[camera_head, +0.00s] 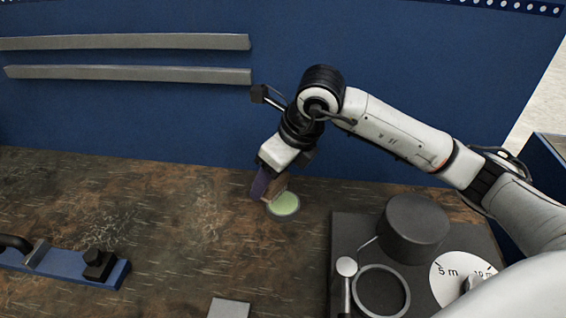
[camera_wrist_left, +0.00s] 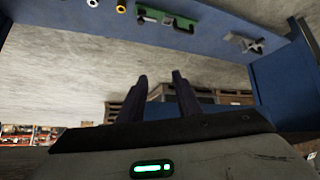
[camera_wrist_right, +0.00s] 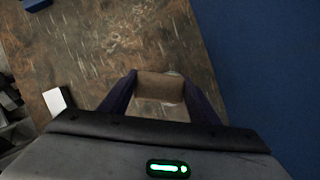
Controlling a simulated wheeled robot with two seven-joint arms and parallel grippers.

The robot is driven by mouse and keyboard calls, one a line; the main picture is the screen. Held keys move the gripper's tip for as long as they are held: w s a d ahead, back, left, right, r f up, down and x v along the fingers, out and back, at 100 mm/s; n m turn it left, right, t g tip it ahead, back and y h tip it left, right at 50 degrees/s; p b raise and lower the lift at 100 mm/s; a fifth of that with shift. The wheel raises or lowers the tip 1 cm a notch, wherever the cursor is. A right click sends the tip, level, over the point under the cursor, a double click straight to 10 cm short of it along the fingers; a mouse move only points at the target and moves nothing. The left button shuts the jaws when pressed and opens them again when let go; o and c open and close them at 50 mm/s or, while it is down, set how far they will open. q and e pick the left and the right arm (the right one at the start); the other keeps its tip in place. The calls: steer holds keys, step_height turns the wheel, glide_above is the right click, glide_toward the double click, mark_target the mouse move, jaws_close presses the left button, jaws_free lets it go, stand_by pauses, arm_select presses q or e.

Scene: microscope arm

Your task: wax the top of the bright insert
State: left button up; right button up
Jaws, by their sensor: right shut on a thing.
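The bright insert (camera_head: 285,203) is a pale green disc in a grey round rim on the brown worktop. My right gripper (camera_head: 268,190) comes down beside it at its upper left, shut on a tan block (camera_head: 276,188). The block is at the disc's near edge in the picture; I cannot tell whether it touches. In the right wrist view the tan block (camera_wrist_right: 160,86) sits between the two dark purple fingers and hides most of what lies behind it. My left gripper (camera_wrist_left: 160,85) shows only in its own wrist view, fingers apart with nothing between them.
A dark stand (camera_head: 341,230) with a black cylinder (camera_head: 414,229), a ring (camera_head: 381,291) and a white dial stands at right. A blue fixture (camera_head: 66,268) lies at left, a light block (camera_head: 229,308) at the front. A blue wall with grey rails (camera_head: 130,42) closes the back. The worktop's left middle is clear.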

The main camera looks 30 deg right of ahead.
mark_target(286, 187)
steer(key=m, duration=0.1)
steer(key=d, duration=0.1)
steer(key=d+m, duration=0.1)
steer(key=shift+w+d+r+m+h, duration=0.25)
steer(key=shift+w+r+m+h, duration=0.05)
steer(key=shift+w+r+h, duration=0.1)
steer(key=shift+d+m, duration=0.3)
steer(key=shift+f, duration=0.1)
steer(key=shift+f+b, duration=0.6)
steer(key=shift+f, duration=2.25)
steer(key=shift+f+b, duration=0.5)
steer(key=shift+f, duration=0.15)
